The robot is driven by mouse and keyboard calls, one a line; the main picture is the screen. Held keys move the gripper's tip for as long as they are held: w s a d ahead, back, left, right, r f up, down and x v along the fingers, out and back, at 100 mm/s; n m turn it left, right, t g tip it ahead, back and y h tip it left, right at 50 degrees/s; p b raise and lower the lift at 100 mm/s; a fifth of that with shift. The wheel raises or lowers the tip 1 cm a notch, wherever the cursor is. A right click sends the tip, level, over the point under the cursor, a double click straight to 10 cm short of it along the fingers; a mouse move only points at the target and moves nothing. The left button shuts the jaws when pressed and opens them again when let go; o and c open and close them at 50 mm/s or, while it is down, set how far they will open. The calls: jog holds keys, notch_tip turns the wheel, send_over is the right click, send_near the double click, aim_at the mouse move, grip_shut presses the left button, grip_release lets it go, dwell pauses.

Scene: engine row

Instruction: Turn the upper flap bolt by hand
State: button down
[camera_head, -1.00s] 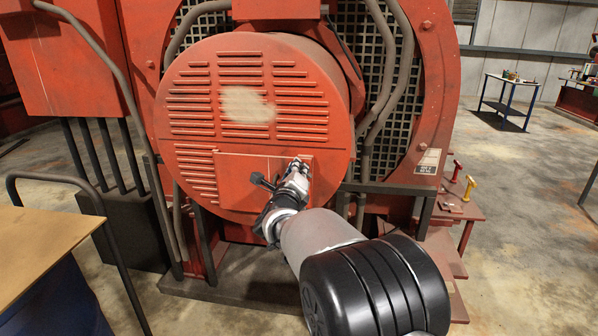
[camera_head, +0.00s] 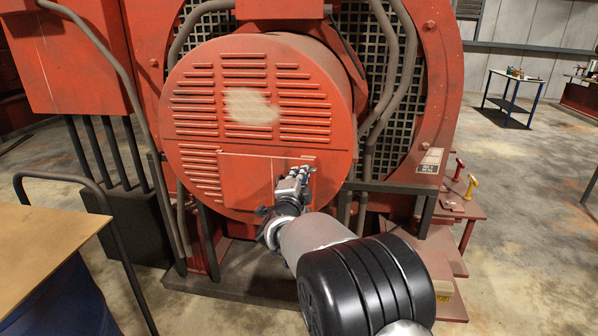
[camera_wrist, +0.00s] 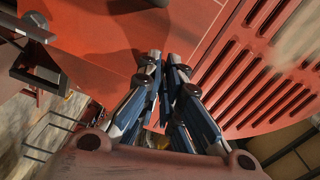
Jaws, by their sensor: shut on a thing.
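The flap (camera_head: 245,172) is a flat red rectangular panel low on the round red cover. It also fills the upper left of the wrist view (camera_wrist: 95,45). My gripper (camera_head: 303,171) reaches the flap's upper right corner. In the wrist view my gripper (camera_wrist: 166,58) has its fingertips close together at the red surface, shut on the upper flap bolt. The bolt itself is hidden between the fingertips. A dark rounded part (camera_wrist: 135,4) shows at the top edge of the wrist view; I cannot tell what it is.
The round red cover (camera_head: 205,125) has rows of louvre slots around the flap. A red step with a yellow handle (camera_head: 470,187) stands to the right. A wooden-topped table (camera_head: 45,240) is at the near left. Open floor lies to the right.

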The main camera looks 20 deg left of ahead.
jog(key=n+p, duration=0.2)
jog(key=n, duration=0.3)
jog(key=d+n+p, duration=0.1)
jog(key=n, duration=0.4)
jog(key=n+p, duration=0.2)
jog(key=n, duration=0.3)
jog(key=shift+w+d+r+p, duration=0.1)
jog(key=shift+w+d+p, duration=0.15)
jog(key=shift+d+p, duration=0.1)
dwell(0.3)
jog(key=c, duration=1.8)
grip_release()
jog(key=shift+w, duration=0.1)
jog(key=shift+w+f, duration=0.15)
jog(key=shift+f, duration=0.1)
jog(key=shift+f, duration=0.15)
